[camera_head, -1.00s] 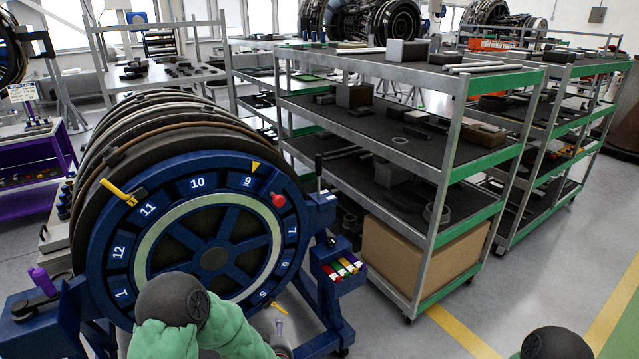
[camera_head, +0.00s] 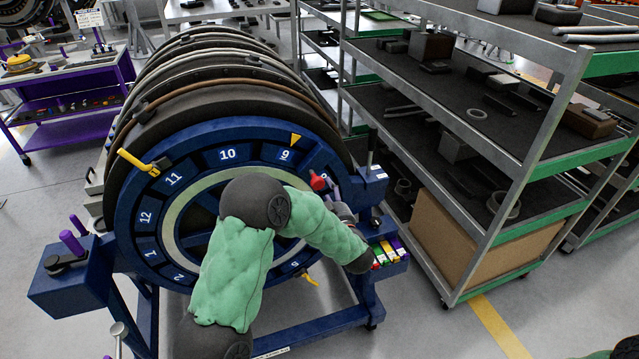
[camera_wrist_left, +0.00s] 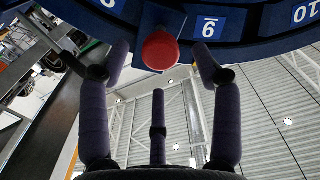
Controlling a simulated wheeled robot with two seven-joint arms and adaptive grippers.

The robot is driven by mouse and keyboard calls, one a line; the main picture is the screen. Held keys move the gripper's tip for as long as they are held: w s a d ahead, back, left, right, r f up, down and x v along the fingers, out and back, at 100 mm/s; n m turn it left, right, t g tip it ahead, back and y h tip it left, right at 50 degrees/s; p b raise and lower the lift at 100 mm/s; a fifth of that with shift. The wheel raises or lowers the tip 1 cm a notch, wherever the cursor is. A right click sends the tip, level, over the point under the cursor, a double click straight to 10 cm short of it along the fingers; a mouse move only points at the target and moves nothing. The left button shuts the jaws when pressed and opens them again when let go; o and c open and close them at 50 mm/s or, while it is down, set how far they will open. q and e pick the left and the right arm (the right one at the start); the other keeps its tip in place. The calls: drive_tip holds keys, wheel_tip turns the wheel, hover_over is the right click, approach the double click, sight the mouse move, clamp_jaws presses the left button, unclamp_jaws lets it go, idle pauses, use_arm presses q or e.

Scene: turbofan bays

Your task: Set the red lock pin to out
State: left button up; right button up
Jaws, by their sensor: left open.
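The red lock pin (camera_head: 318,182) has a rounded red knob and sits on the upper right of the blue numbered wheel (camera_head: 170,210), right of the number 9. In the left wrist view the red knob (camera_wrist_left: 160,51) shows between the fingertips, beside the 9 plate. My left gripper (camera_head: 341,209) is close to the pin's lower right in the head view, partly hidden by my forearm. In the left wrist view its fingers (camera_wrist_left: 161,60) are spread open around the knob, with no clear contact. My right gripper is out of view.
A yellow pointer (camera_head: 295,140) is above the 9, and a yellow handle (camera_head: 137,161) is at upper left. A block of coloured switches (camera_head: 388,252) is at the lower right of the stand. A metal shelf rack (camera_head: 520,190) stands close on the right.

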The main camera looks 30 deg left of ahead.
sight(319, 186)
use_arm(q)
drive_tip(key=x, duration=0.4)
drive_tip(key=shift+w+a, duration=0.25)
drive_tip(key=shift+a, duration=0.05)
clamp_jaws()
drive_tip(key=shift+v, duration=1.95)
drive_tip(key=shift+a+f, duration=0.1)
drive_tip(key=shift+c, duration=1.9)
unclamp_jaws()
drive_tip(key=o, duration=0.4)
